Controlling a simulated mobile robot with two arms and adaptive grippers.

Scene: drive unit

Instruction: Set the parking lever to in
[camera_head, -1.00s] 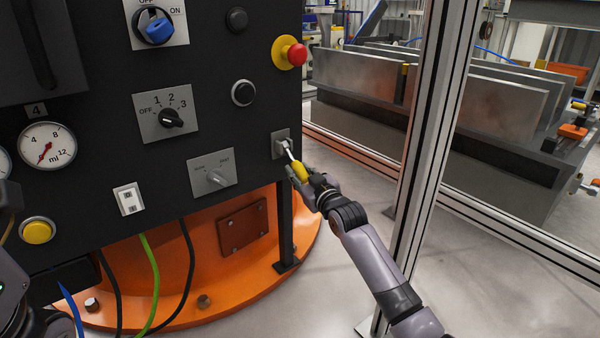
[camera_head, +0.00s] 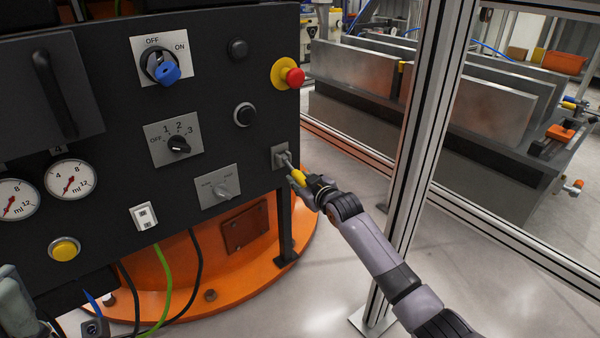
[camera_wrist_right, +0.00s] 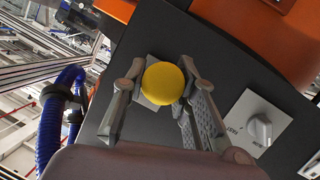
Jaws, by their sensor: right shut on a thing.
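The parking lever (camera_head: 299,177) has a yellow grip on a short metal rod that comes out of a small grey plate (camera_head: 279,155) at the right edge of the black panel. It points out and down to the right. My right gripper (camera_head: 303,182) is shut around the yellow grip. In the right wrist view the round yellow end of the lever (camera_wrist_right: 163,83) sits between the two fingers (camera_wrist_right: 160,90); its rod is hidden behind. Part of my left gripper (camera_head: 15,305) shows at the lower left edge, cut off, away from the lever.
The black panel (camera_head: 110,115) also carries a blue switch (camera_head: 162,68), a red stop button (camera_head: 294,77), rotary knobs, gauges and a yellow button (camera_head: 64,249). Cables hang below the panel.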

